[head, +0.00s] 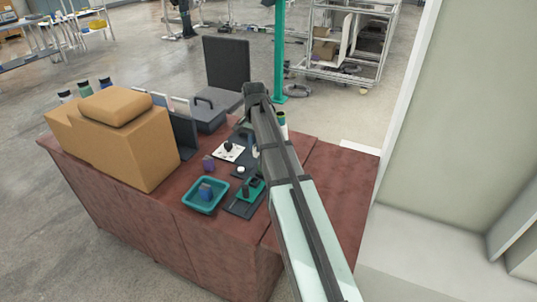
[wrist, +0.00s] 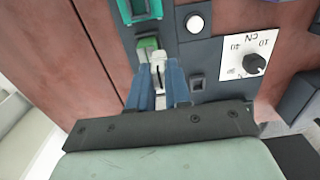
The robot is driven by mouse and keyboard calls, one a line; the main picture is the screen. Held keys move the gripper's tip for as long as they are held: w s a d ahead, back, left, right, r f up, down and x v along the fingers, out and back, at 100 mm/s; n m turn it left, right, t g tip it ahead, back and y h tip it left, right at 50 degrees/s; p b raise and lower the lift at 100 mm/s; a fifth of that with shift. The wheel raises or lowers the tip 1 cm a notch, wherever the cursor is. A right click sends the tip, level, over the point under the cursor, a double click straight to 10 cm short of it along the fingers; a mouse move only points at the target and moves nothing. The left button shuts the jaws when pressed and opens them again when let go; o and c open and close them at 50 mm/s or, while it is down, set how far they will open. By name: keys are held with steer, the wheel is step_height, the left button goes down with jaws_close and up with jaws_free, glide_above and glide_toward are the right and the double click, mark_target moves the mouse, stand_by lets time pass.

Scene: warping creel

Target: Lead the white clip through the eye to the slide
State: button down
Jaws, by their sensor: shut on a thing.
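In the wrist view, my gripper (wrist: 159,82) has two blue fingers pointing away from the camera, over a dark panel. It is shut on a small white piece, the white clip (wrist: 158,72), which shows between the fingertips. A green part (wrist: 148,46) lies just beyond the left fingertip; I cannot tell whether the clip touches it. A teal block (wrist: 138,10) is farther up, cut by the frame edge. I cannot tell for certain which parts are the eye and the slide. In the head view my arm hides the fingers and clip.
A white dial plate (wrist: 248,55), a white round button (wrist: 196,22) and a dark square socket (wrist: 197,84) lie right of the fingers. In the head view, a teal tray (head: 187,203), purple block (head: 208,162) and cardboard box (head: 120,145) stand on the red-brown bench (head: 205,245).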

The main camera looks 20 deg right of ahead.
steer(key=s+a, duration=0.2)
steer(key=s, duration=0.4)
steer(key=shift+a, duration=0.35)
steer(key=shift+f, duration=0.1)
steer(key=shift+f, duration=2.5)
steer(key=shift+f, duration=1.35)
stand_by(0.3)
steer(key=c, duration=0.8)
jaws_free()
steer(key=shift+o, duration=0.2)
